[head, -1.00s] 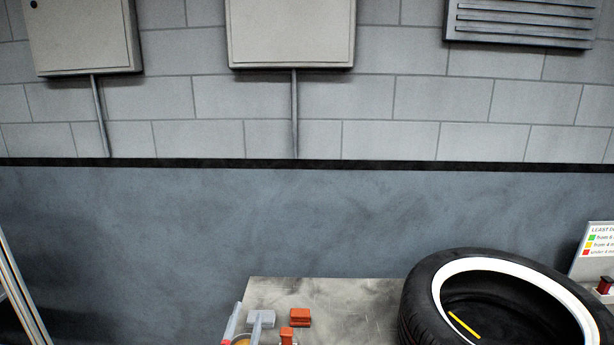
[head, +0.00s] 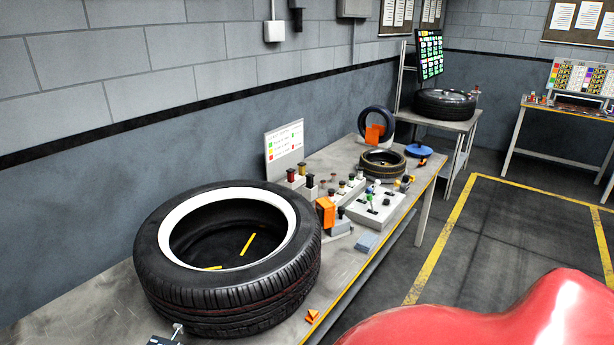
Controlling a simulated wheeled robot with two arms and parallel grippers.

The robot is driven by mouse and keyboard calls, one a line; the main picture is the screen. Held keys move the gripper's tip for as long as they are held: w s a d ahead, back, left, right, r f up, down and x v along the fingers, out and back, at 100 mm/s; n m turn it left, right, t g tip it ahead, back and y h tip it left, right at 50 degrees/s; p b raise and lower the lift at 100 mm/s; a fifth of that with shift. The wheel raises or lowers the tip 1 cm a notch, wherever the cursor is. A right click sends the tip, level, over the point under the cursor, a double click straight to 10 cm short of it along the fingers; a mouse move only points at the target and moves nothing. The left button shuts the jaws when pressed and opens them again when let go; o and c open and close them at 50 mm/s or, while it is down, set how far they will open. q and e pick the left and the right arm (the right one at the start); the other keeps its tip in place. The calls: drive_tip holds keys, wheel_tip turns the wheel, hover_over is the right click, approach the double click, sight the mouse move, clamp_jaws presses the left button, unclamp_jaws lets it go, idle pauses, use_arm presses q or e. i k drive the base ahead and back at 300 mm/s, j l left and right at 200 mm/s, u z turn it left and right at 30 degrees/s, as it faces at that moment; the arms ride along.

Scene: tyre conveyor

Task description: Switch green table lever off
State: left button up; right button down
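A small lever with a green knob (head: 369,197) stands on a light grey control box (head: 378,211) on the workbench, in the middle of the head view. Darker levers stand on the same box around it. The green lever is small in the view, and I cannot tell which position it is in. Neither of my grippers is in view.
A large tyre (head: 228,285) lies on the workbench (head: 85,305), left of the levers. Several dark and red-topped knobs (head: 292,175), an orange block (head: 326,212) and a smaller tyre (head: 382,164) crowd the bench around the control box. Open floor (head: 480,240) lies to the right.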

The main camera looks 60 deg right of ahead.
sight(370, 198)
drive_tip(key=z, duration=2.15)
drive_tip(key=i+l+u, duration=0.1)
drive_tip(key=i, duration=0.4)
drive_tip(key=i+l+u, duration=0.1)
drive_tip(key=i+l, duration=0.25)
drive_tip(key=i, duration=0.15)
drive_tip(key=i+l+u, duration=0.1)
drive_tip(key=i+l, duration=0.2)
drive_tip(key=i, duration=0.2)
